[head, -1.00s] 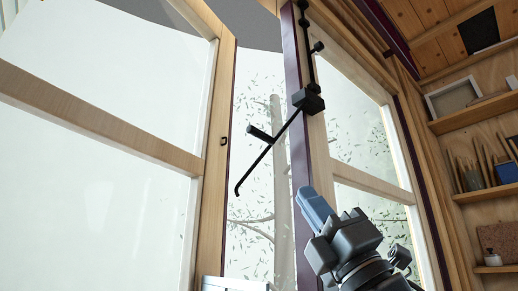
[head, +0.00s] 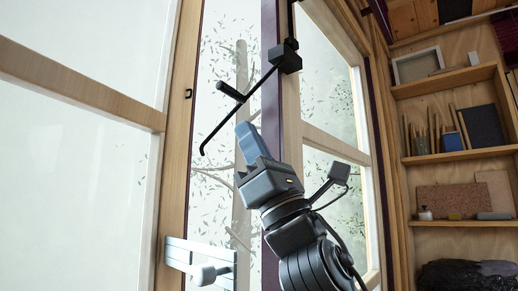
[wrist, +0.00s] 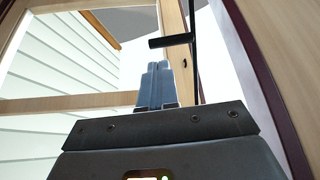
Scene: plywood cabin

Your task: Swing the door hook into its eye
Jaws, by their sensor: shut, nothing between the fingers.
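The black door hook (head: 238,107) hangs from a black block on the right door post and slants down to the left, its curled tip free in the gap between the door leaves. A short peg (head: 229,91) sticks out of its rod. The small dark eye (head: 188,94) is on the edge of the left door frame, above and left of the hook's tip. My gripper (head: 244,129) is shut and empty, its blue fingers pointing up just below and right of the rod. In the wrist view the peg (wrist: 170,41) lies beyond the fingertips (wrist: 158,66), and the eye (wrist: 184,62) shows right of them.
A pale handle plate with a lever (head: 205,262) is low on the left door. Shelves (head: 455,156) with books and boards stand at the right. The gap between the doors shows a tree outside.

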